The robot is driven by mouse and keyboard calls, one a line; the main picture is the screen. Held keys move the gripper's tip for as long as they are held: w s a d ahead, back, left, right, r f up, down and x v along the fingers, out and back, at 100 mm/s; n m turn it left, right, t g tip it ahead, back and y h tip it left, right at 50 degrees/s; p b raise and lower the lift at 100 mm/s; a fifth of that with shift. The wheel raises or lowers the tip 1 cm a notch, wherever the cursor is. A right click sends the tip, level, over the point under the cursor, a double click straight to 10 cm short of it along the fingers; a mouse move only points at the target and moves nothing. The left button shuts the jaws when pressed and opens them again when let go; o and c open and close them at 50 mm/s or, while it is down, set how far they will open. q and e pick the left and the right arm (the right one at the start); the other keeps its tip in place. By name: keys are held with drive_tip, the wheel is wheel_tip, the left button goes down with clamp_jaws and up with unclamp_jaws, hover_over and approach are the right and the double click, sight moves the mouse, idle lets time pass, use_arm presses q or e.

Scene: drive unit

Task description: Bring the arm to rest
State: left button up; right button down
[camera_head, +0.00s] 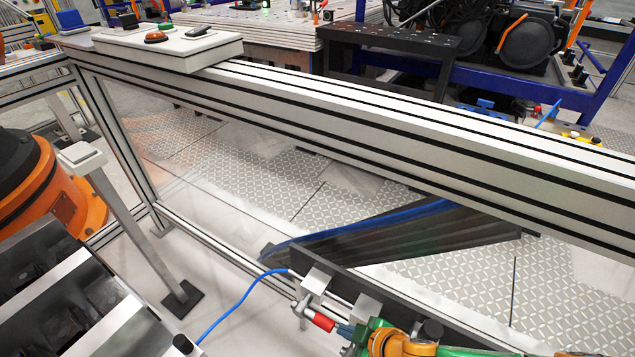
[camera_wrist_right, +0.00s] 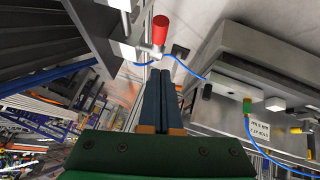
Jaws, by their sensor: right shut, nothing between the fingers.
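My right gripper (camera_head: 346,329) shows at the bottom of the head view, with green and orange parts of my arm behind it. Its two dark blue fingers are shut against each other with nothing between them, as the right wrist view (camera_wrist_right: 161,75) shows. A red cylinder (camera_head: 323,321) on a metal fixture is just beyond the fingertips. The red cylinder also shows in the wrist view (camera_wrist_right: 160,30), above the tips and apart from them there. My left gripper is not in view.
An aluminium-framed clear fence (camera_head: 400,120) crosses the head view. A control panel with an orange button (camera_head: 156,37) sits on its top. A blue cable (camera_head: 235,305) runs from the fixture. An orange robot (camera_head: 50,185) stands at the left, beside dark metal trays (camera_head: 60,305).

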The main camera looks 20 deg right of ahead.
drive_tip(key=s+d+f+m+g+h, duration=0.1)
drive_tip(key=d+f+m+h, duration=0.35)
drive_tip(key=f, duration=0.75)
drive_tip(key=s+f+g, duration=0.1)
drive_tip(key=s+f, duration=0.2)
drive_tip(key=s, duration=0.4)
drive_tip(key=s+a+f+m+g+y, duration=0.1)
drive_tip(key=s+f+g, duration=0.1)
drive_tip(key=s+f, duration=0.2)
drive_tip(key=s+a+f+m+g, duration=0.1)
drive_tip(key=s+f, duration=0.3)
drive_tip(key=s, duration=0.6)
drive_tip(key=shift+g+y, duration=0.35)
drive_tip(key=shift+g, duration=0.35)
drive_tip(key=shift+w+a, duration=0.1)
